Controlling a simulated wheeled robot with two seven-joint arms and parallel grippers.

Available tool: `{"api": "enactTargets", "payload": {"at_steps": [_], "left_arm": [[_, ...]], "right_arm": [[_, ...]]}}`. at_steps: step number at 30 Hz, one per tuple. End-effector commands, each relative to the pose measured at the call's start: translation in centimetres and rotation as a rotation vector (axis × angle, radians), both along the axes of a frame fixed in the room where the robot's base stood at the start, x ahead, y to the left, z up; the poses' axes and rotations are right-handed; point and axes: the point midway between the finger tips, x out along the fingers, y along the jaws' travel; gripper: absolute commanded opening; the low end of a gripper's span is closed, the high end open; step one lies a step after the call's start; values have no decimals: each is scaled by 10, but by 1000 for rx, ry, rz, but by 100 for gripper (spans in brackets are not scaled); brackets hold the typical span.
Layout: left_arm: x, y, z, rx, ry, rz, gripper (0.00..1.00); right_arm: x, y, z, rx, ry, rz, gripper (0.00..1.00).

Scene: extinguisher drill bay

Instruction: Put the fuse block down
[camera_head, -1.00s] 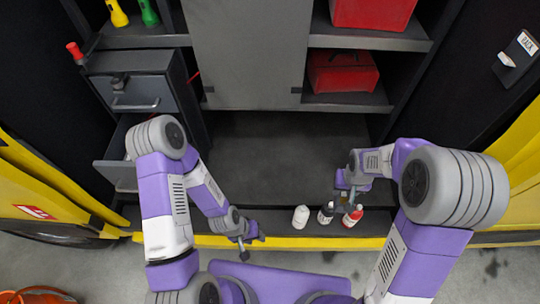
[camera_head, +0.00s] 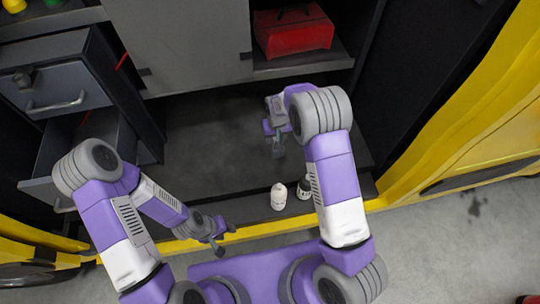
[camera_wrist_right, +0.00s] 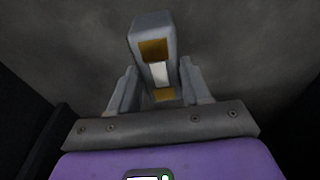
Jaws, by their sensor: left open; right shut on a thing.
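The fuse block (camera_wrist_right: 154,62) is a grey block with brass-coloured patches and a white middle. In the right wrist view it stands between the fingers of my right gripper (camera_wrist_right: 158,92), which is shut on it. In the head view my right gripper (camera_head: 276,138) is over the dark bay floor (camera_head: 215,140), with the block (camera_head: 278,149) below it, small and partly hidden. I cannot tell whether the block touches the floor. My left gripper (camera_head: 222,238) is open and empty near the bay's front edge.
A white bottle (camera_head: 278,197) and a second, partly hidden bottle (camera_head: 304,188) stand near the yellow front edge. A drawer (camera_head: 92,150) stands open at left. A red case (camera_head: 293,31) sits on the shelf. The floor left of my right gripper is clear.

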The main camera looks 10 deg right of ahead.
Motion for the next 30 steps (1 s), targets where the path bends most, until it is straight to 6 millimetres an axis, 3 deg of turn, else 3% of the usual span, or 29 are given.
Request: {"api": "enactTargets", "payload": {"at_steps": [6, 18, 30], "left_arm": [[0, 0, -14, 0, 0, 0, 43], [0, 0, -29, 0, 0, 0, 43], [0, 0, -32, 0, 0, 0, 43]], "right_arm": [[-1, -1, -43, -1, 2, -1, 10], [-1, -1, -91, -1, 1, 0, 10], [0, 0, -95, 0, -1, 0, 10]]}}
